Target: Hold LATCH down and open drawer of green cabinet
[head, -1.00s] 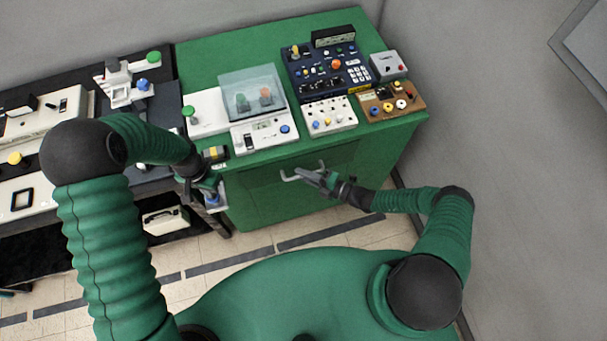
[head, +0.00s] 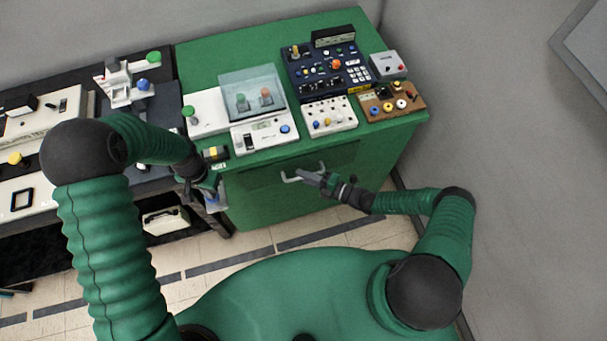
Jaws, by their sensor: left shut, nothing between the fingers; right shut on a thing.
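The green cabinet (head: 275,210) stands at the centre, with a pale bracket-shaped drawer handle (head: 291,179) on its front. My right gripper (head: 315,178) is shut on the handle's right part. The drawer front looks close to flush; I cannot tell whether it is slightly out. My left gripper (head: 212,190) is shut and empty at the cabinet's front left corner, beside a pale plate (head: 216,204). A small black and yellow box (head: 215,153) with a white label sits just above it on the cabinet edge. I cannot read which part is the latch, or tell whether the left fingertips press it.
Devices crowd the cabinet top: a white unit with a clear cover (head: 250,92), a dark blue control panel (head: 325,70) and a brown box (head: 391,102). A dark bench (head: 170,110) adjoins on the left. Tiled floor (head: 300,235) is clear in front.

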